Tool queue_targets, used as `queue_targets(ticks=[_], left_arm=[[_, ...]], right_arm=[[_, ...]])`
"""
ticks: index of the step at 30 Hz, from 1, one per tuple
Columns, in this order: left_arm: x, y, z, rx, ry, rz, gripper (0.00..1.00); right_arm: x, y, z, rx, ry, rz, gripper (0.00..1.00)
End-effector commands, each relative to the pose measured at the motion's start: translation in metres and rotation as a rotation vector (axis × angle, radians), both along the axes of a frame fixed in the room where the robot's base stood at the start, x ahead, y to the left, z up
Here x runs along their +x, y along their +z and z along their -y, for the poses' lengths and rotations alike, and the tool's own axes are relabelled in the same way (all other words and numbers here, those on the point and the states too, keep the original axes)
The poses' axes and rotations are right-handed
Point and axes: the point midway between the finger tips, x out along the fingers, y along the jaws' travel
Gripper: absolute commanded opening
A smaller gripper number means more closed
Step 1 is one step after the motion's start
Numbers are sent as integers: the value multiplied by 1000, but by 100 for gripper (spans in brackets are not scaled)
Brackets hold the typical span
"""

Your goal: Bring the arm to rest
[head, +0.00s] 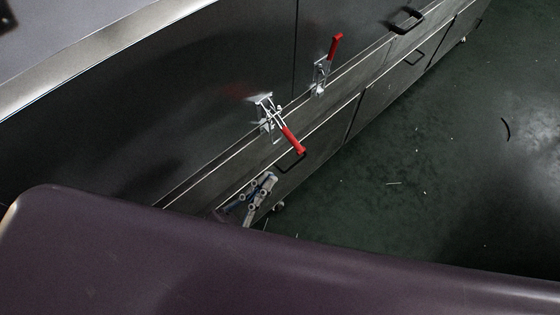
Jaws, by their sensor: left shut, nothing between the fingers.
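My left gripper (262,190) shows low in the middle of the head view, beside the lower panels of the dryer (200,110). It is shut and empty. Its rear and its arm are hidden behind the dark purple surface across the bottom of the picture. A toggle clamp (265,112) with a red handle (293,140) slanting down to the right is above the gripper, apart from it in the picture. My right gripper is not in view.
A second toggle clamp (320,76) has its red handle (336,46) pointing up. Black pull handles (406,20) stick out from the panels. A caster (278,207) shows near the gripper. The green floor (420,190) at right is open, with small scraps.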

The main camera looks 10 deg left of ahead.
Motion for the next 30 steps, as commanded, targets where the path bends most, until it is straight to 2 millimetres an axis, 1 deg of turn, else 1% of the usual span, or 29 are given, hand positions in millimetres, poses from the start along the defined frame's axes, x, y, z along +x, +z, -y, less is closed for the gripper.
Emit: queue_targets(ticks=[3,6,24,26,28,29,30], left_arm=[[-8,-6,-6,1,0,-1,0],[-12,-8,-8,0,-1,0,0],[-11,-9,-9,2,0,-1,0],[-9,-15,-9,15,5,-15,0],[-1,-33,-9,51,18,-56,0],[3,-45,-9,75,28,-84,0],[10,-65,-11,114,43,-131,0]], right_arm=[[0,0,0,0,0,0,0],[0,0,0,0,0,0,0],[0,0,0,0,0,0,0],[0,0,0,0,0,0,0],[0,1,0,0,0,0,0],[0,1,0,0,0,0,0],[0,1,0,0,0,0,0]])
